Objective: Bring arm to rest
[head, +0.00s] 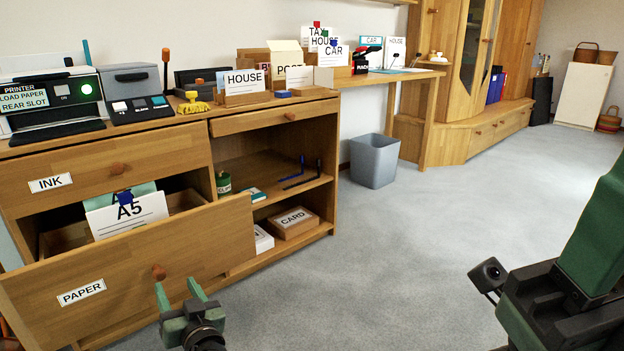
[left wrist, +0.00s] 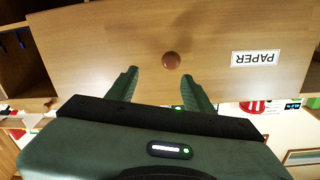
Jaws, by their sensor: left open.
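My left gripper (head: 178,288) is at the bottom of the head view, its two green fingers apart and nothing between them. In the left wrist view the open fingers (left wrist: 158,78) point at the round knob (left wrist: 171,60) of the PAPER drawer, with the knob just beyond the tips. The PAPER drawer (head: 120,275) is pulled out, and its knob (head: 158,271) shows close to the left fingertips in the head view. I cannot tell if they touch. Part of my right arm (head: 560,290) shows at the lower right; its fingers are out of view.
Paper sheets marked A5 (head: 127,214) stand in the open drawer. The INK drawer (head: 100,170) above is shut. A printer (head: 50,100) and card holders stand on the cabinet top. A grey bin (head: 375,160) stands on the carpet. The floor (head: 380,260) in the middle is clear.

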